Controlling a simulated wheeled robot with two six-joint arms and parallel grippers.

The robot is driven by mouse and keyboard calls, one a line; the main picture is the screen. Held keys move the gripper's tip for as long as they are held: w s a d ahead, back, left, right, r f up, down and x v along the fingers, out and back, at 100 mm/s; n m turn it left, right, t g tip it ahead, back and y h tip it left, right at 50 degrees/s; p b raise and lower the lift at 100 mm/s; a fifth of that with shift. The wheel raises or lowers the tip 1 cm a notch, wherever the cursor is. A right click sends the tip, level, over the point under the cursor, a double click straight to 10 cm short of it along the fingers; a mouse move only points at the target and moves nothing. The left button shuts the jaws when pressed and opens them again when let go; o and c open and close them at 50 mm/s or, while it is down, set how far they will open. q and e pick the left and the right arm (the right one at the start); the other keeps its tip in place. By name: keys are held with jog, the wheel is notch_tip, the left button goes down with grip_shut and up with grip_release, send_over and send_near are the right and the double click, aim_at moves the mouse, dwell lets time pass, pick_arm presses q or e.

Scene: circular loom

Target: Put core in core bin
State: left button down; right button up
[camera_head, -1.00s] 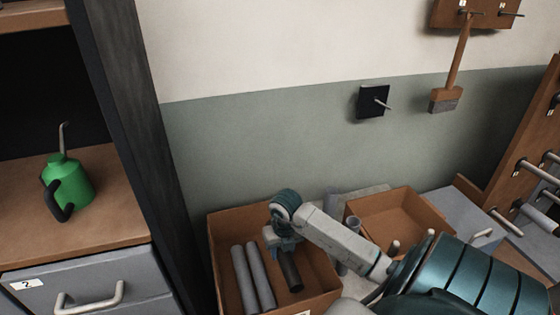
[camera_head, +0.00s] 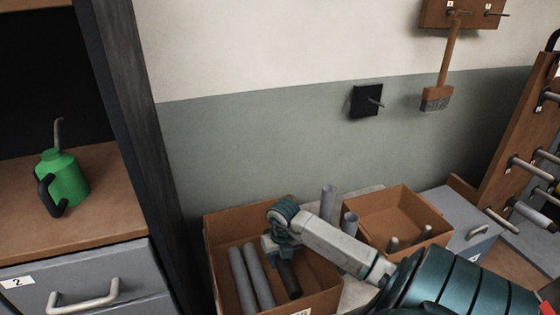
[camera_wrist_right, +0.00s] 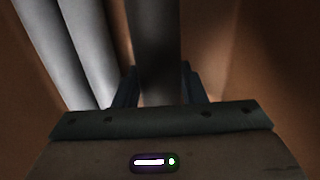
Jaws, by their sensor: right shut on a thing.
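A brown open bin (camera_head: 217,259) stands at the bottom middle of the head view, with two long grey tubes (camera_head: 245,279) lying along its left side. My right gripper (camera_head: 284,257) is inside the outline of this bin and points down into it. It is shut on a dark core (camera_head: 290,281), which lies to the right of the grey tubes. In the right wrist view the dark core (camera_wrist_right: 155,45) runs between the two fingers, with the grey tubes (camera_wrist_right: 75,50) to its left. I cannot tell whether the core touches the bin floor. My left gripper is not in view.
A second brown bin (camera_head: 398,205) with short pegs or tubes stands to the right. Upright grey tubes (camera_head: 328,200) stand between the bins. A wooden rack (camera_head: 512,150) is at the far right. A shelf with a green oil can (camera_head: 66,180) is at the left.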

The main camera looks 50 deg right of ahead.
jog(key=shift+f+b, duration=1.05)
jog(key=shift+f, duration=0.2)
dwell(0.4)
jog(key=o, duration=1.2)
jog(key=shift+c, duration=0.2)
jog(key=r, duration=1.1)
jog(key=shift+s, duration=0.2)
